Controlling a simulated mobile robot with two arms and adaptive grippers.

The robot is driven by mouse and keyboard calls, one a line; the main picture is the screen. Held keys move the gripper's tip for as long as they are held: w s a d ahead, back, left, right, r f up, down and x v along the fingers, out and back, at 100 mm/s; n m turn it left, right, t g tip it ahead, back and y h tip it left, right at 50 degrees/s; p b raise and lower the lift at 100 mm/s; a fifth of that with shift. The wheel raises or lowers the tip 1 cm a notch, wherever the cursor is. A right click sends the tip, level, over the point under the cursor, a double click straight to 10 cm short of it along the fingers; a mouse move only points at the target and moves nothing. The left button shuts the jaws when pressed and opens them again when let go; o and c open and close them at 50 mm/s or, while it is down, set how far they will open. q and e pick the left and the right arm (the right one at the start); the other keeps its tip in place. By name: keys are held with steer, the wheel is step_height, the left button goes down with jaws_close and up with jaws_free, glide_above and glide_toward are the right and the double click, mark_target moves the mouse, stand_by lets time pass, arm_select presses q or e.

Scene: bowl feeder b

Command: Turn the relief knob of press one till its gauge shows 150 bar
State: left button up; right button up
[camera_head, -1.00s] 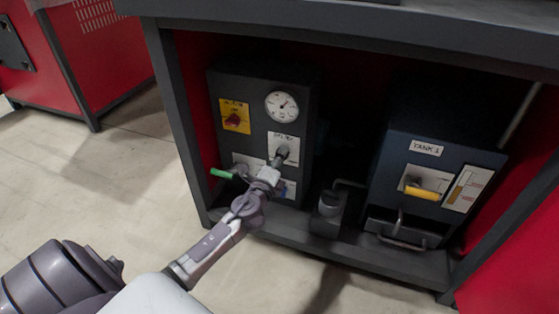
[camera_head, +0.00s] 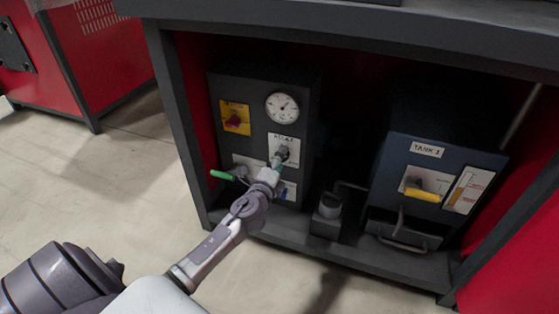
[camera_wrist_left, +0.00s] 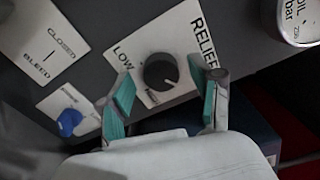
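The dark round relief knob (camera_head: 284,151) sits on a white plate lettered RELIEF on the dark press panel. It also shows in the left wrist view (camera_wrist_left: 160,71), with a small pale mark near its lower right edge. My left gripper (camera_head: 276,162) is in front of the knob. In the left wrist view its teal-padded fingers (camera_wrist_left: 167,80) are apart, one on each side of the knob, with visible gaps. The round white gauge (camera_head: 282,107) is above the knob; its reading is too small to tell. My right gripper is out of view.
A red switch on a yellow plate (camera_head: 236,118) is at the panel's upper left. A green-handled lever (camera_head: 222,175) sticks out below it. A blue knob (camera_wrist_left: 69,122) is near the relief plate. The tank unit (camera_head: 440,165) with a yellow handle stands to the right.

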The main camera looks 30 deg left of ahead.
arm_select(q)
steer(key=v, duration=1.2)
stand_by(0.4)
